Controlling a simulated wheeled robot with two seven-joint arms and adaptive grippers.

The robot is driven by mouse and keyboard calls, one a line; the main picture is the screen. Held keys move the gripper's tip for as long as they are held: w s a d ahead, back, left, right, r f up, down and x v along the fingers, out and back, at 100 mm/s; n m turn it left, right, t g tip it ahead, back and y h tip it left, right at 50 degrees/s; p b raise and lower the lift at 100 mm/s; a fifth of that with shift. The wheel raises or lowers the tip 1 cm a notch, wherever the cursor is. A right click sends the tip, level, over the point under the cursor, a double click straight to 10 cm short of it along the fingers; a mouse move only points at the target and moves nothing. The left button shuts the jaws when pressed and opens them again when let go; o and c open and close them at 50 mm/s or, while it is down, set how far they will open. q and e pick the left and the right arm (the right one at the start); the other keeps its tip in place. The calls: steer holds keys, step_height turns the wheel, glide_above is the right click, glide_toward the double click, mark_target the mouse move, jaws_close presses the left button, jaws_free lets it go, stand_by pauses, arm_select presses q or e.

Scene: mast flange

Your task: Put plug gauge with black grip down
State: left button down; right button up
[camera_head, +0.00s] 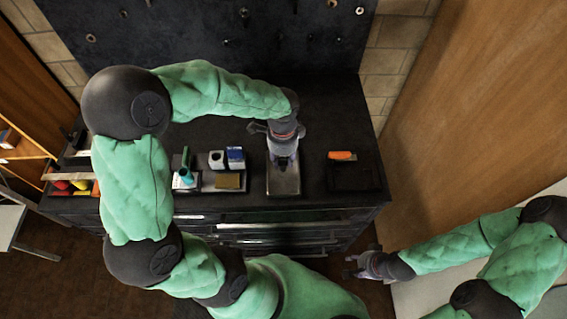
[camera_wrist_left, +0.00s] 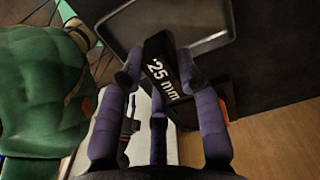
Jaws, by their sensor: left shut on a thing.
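My left gripper (camera_head: 284,154) is shut on the plug gauge with black grip, and it also shows in the left wrist view (camera_wrist_left: 159,88). The plug gauge (camera_wrist_left: 163,68) shows a black grip marked "25 mm" between the purple fingers. Its far end is hidden, and in the head view my gripper hides most of it. A shallow grey metal tray (camera_head: 284,187) lies under the gripper, and its rim shows beyond the gauge in the wrist view (camera_wrist_left: 213,43). I cannot tell whether the gauge touches the tray. My right gripper (camera_head: 352,265) is empty and open, low beside the cabinet.
An orange item (camera_head: 342,155) lies to the right by a dark mat (camera_head: 354,178). A pegboard (camera_head: 215,40) stands behind the bench.

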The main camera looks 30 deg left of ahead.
mark_target(284, 164)
arm_select(q)
steer(key=shift+w+f+b, duration=0.15)
steer(key=shift+f+b, duration=0.1)
steer(key=shift+f, duration=0.65)
steer(key=shift+w+f+b, duration=0.1)
steer(key=shift+f+b, duration=0.1)
steer(key=shift+f, duration=0.7)
steer(key=shift+f, duration=0.2)
steer(key=c, duration=0.9)
jaws_free()
steer(key=shift+o, duration=0.2)
steer(key=shift+r, duration=0.6)
step_height(284, 164, up, 11)
steer(key=p, duration=0.2)
steer(key=shift+r+p, duration=0.15)
steer(key=shift+p, duration=0.15)
